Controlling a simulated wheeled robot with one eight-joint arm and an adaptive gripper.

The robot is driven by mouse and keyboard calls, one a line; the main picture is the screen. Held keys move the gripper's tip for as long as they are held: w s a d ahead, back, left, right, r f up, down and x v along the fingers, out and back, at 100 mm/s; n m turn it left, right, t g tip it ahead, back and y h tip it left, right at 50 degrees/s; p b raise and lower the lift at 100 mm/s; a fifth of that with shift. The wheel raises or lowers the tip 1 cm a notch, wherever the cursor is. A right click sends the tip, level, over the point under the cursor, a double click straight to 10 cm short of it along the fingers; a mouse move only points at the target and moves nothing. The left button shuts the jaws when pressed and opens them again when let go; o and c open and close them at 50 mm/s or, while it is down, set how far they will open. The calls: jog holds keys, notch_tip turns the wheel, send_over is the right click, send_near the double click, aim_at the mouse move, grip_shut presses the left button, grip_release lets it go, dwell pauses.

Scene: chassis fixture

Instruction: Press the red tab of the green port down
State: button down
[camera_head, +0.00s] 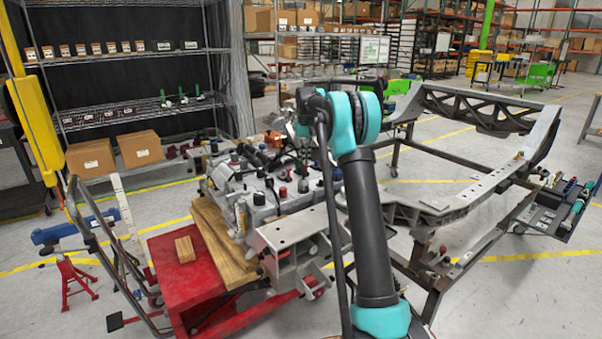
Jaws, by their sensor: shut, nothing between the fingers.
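A grey chassis assembly (285,205) with several coloured caps and fittings rests on a wooden block (222,240) left of centre. A dark red cap (283,192) and a dark green cap (303,186) stand close together on its top. I cannot make out which fitting is the green port, and its red tab is too small to tell. My arm (368,225) rises in front of the assembly and covers part of its right side. My gripper does not show clearly; it seems hidden beyond my arm.
A red cart (180,285) carries the wooden block. Wire shelves (110,55) with boxes stand at back left.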

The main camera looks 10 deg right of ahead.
jog(key=shift+r, duration=3.15)
